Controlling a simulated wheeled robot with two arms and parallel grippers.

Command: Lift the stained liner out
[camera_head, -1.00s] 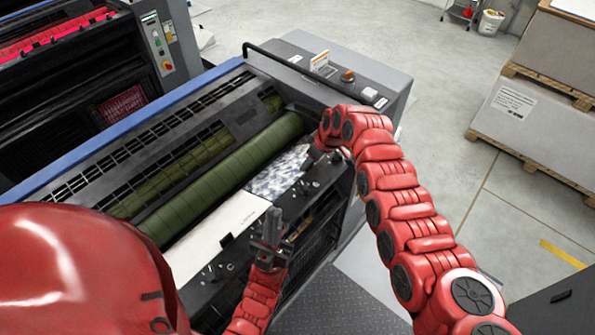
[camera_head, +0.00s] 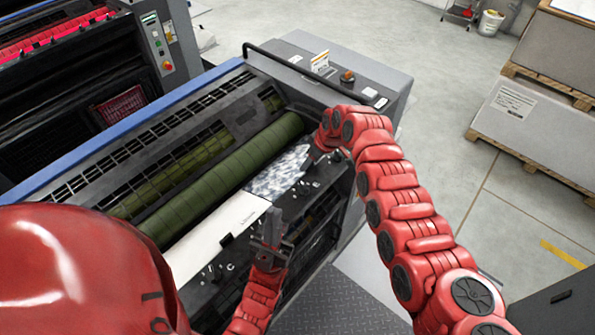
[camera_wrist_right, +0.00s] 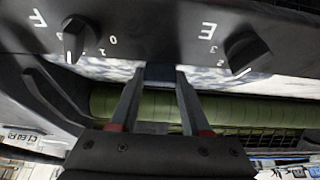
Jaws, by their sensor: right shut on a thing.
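The stained liner is a mottled grey-and-white sheet (camera_head: 280,174) lying in the trough in front of the green roller at its right end. It also shows in the right wrist view (camera_wrist_right: 212,78), on both sides of the fingers. My right gripper (camera_head: 308,160) is at the liner's right end, mostly hidden by its own arm. My left gripper (camera_head: 271,229) points up beside the near edge of a clean white sheet (camera_head: 222,229), holding nothing visible. Its finger gap is unclear.
The green roller (camera_head: 235,170) runs behind the trough. Dark knobs marked F (camera_wrist_right: 76,38) and E (camera_wrist_right: 247,50) stand on the black panel close to my right fingers. A grey console (camera_head: 340,72) with a rail is behind. Pallet stacks (camera_head: 535,115) stand far right.

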